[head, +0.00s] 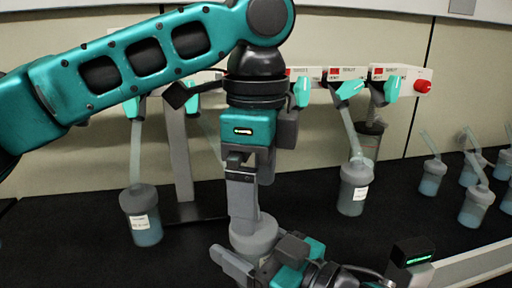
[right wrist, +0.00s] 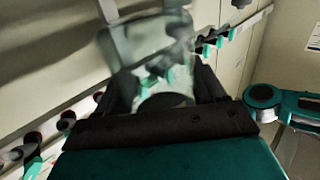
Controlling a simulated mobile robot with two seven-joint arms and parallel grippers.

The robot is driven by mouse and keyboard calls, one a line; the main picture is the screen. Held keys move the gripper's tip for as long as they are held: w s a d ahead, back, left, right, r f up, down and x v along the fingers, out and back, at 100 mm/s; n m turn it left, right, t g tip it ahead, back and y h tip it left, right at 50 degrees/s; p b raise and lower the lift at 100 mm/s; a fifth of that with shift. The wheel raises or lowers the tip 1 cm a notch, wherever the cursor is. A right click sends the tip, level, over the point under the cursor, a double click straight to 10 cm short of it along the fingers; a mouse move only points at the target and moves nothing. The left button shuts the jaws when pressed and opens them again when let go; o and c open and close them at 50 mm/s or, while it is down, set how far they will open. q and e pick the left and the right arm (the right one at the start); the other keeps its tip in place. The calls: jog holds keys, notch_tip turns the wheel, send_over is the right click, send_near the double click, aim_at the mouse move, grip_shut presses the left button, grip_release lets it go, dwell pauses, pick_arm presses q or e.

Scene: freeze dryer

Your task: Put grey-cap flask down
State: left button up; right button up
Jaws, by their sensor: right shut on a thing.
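The grey-cap flask (head: 256,240) is at the lower middle of the head view. Its cap shows, and its body is mostly hidden behind my right gripper (head: 254,262). The right gripper is shut on the flask, with one finger on each side. In the right wrist view, a clear, blurred flask body (right wrist: 162,80) lies between the dark fingers. My left gripper (head: 243,222) points down at the cap from above. Its fingers are seen edge-on, so I cannot tell whether they are open or touch the cap.
One grey-capped flask (head: 145,225) hangs at left and another (head: 354,190) right of centre, near the manifold with teal valves (head: 349,90). Several flasks (head: 475,206) stand at the right on the black bench (head: 400,220). Bench between them is clear.

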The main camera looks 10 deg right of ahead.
pick_arm(q)
jog(key=shift+f, duration=2.35)
jog(key=c, duration=1.2)
pick_arm(e)
jog(key=o, duration=1.2)
